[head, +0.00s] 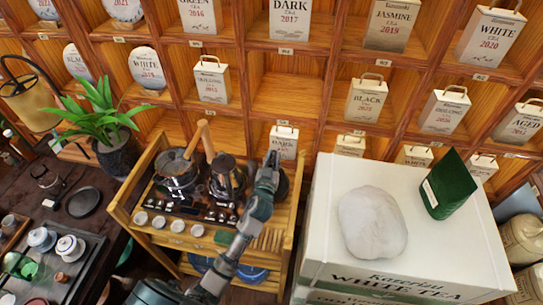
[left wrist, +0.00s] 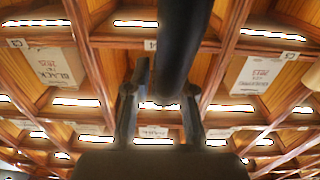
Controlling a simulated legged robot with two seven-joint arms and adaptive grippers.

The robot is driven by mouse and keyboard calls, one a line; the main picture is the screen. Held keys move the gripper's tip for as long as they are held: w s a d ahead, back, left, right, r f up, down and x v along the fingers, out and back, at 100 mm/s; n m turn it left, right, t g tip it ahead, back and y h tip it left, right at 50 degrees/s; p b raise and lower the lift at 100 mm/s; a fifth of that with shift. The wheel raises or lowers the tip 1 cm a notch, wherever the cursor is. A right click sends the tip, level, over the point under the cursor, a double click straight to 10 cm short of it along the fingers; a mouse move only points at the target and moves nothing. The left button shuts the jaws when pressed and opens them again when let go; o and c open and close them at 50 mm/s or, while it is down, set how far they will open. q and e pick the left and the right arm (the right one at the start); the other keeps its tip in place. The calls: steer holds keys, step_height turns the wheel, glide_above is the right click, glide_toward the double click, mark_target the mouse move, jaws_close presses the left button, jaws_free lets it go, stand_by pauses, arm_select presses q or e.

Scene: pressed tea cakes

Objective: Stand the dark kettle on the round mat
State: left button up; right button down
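A dark, rounded thing, which looks like the dark kettle (head: 282,186), stands at the right end of the wooden cart's top, partly hidden by my left gripper. A dark flat disc on the table at the left looks like the round mat (head: 83,202); nothing stands on it. My left gripper (head: 271,161) is over the cart's right end, close beside the dark kettle. In the left wrist view its two fingers (left wrist: 160,100) are apart, with a dark bar (left wrist: 184,45) reaching down between them; I cannot tell whether they touch it. My right gripper is not in view.
The wooden cart (head: 118,212) also holds a glass pot (head: 178,178), a brown pot (head: 228,182) and several small cups. A white box (head: 320,215) with a pale lump stands at the right. A plant (head: 105,120) stands left of the cart. Shelves of tea boxes fill the back.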

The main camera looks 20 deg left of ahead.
arm_select(q)
steer(key=shift+o, duration=0.4)
steer(key=shift+d, duration=0.15)
steer(key=shift+d+r, duration=0.1)
steer(key=shift+d, duration=0.05)
steer(key=shift+s, duration=0.3)
steer(key=v, duration=1.1)
steer(key=shift+s+b, duration=0.2)
steer(key=shift+b, duration=0.2)
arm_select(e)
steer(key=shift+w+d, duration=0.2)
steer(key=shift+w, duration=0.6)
arm_select(q)
steer(key=shift+a, duration=0.25)
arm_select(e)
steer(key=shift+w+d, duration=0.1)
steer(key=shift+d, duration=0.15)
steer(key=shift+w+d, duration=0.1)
